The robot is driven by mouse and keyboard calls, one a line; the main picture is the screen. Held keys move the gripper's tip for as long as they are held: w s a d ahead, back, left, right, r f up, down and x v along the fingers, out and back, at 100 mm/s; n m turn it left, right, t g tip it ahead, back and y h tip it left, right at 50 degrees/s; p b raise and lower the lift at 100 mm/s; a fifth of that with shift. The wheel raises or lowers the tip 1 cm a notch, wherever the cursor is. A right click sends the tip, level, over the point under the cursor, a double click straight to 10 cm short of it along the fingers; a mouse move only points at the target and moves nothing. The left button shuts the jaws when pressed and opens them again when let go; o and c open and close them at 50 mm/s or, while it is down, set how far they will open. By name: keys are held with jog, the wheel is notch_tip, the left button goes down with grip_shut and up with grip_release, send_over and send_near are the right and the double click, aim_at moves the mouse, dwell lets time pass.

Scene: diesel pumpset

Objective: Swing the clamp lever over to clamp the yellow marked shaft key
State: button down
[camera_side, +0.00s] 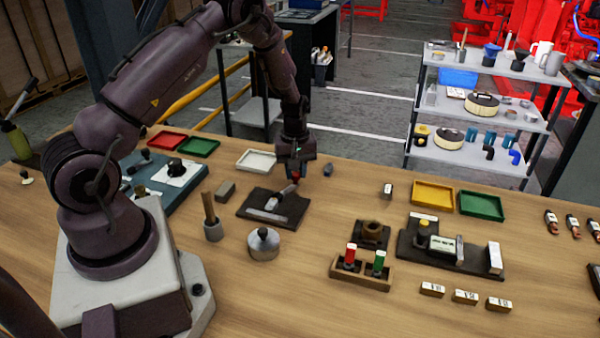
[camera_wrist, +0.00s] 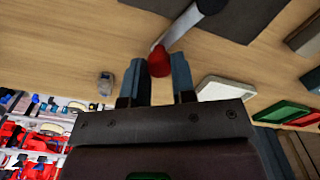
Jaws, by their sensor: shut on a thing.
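The clamp lever (camera_side: 287,189) is a grey bar with a red knob, rising from a dark plate (camera_side: 252,211) toward the back right. A light grey block (camera_side: 271,203) sits on this plate beside the lever. My gripper (camera_side: 295,174) points down over the plate's back right edge and is shut on the red knob. In the wrist view the red knob (camera_wrist: 160,62) sits between the two fingers, with the lever's grey bar (camera_wrist: 178,28) running up and right from it. I cannot make out a yellow mark on the plate, so the shaft key is not identified.
A silver lidded pot (camera_side: 263,245) stands in front of the plate. A cup with a wooden handle (camera_side: 213,231) and a grey-brown block (camera_side: 225,191) are to its left. A white tray (camera_side: 256,160) lies behind, and a small dark object (camera_side: 328,169) lies right of my gripper.

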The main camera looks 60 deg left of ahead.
jog(key=shift+s+a+n, duration=0.25)
jog(key=shift+a+n, duration=0.15)
jog(key=shift+n, duration=0.35)
jog(key=shift+s+a+n, duration=0.2)
jog(key=shift+a+n, duration=0.15)
jog(key=shift+n, duration=0.4)
jog(key=c, duration=0.9)
grip_release()
jog(key=shift+c, duration=0.2)
notch_tip(320, 180, up, 13)
